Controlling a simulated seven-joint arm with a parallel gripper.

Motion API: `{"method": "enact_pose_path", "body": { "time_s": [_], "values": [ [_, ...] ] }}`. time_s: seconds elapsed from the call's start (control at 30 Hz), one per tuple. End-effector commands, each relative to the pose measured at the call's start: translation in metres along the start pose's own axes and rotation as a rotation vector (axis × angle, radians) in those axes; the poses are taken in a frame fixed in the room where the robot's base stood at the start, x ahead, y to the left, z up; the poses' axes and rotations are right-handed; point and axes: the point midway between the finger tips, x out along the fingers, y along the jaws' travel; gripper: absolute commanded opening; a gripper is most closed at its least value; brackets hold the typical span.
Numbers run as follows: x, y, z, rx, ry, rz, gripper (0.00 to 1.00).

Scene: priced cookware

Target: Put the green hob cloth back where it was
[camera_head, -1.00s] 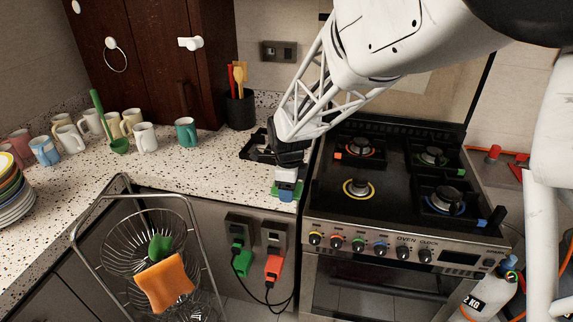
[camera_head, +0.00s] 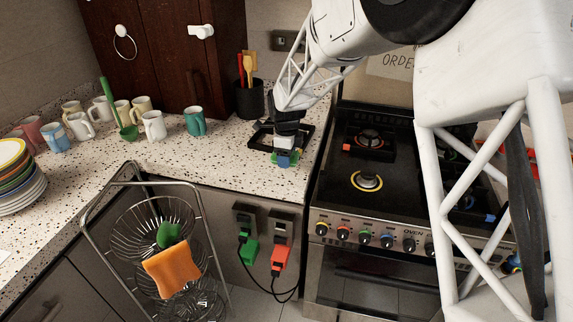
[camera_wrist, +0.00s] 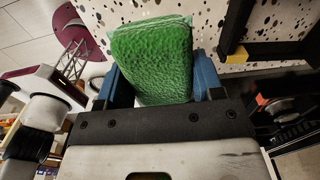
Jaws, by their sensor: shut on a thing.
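My gripper (camera_head: 283,160) is shut on the green hob cloth (camera_wrist: 150,55). In the wrist view the cloth is a thick, textured pad pinched between two blue fingers. In the head view only small green edges of the cloth (camera_head: 291,158) show around the fingers. The gripper points down over the speckled counter (camera_head: 215,165), left of the cooker (camera_head: 335,185). I cannot tell whether the cloth touches the counter.
A black square grate (camera_head: 258,140) lies on the counter close to the gripper. A dark utensil pot (camera_head: 249,100) and teal mug (camera_head: 195,121) stand behind and left. A wire rack (camera_head: 135,225) with an orange cloth (camera_head: 172,269) stands in front of the counter.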

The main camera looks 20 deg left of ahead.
Motion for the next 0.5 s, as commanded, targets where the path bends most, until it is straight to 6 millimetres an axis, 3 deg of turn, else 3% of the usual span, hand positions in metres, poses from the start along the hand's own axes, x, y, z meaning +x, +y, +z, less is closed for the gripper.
{"method": "enact_pose_path", "body": {
  "time_s": [0.5],
  "values": [
    [0.0094, -0.001, 0.0005, 0.0, 0.001, 0.001, 0.39]
  ]
}}
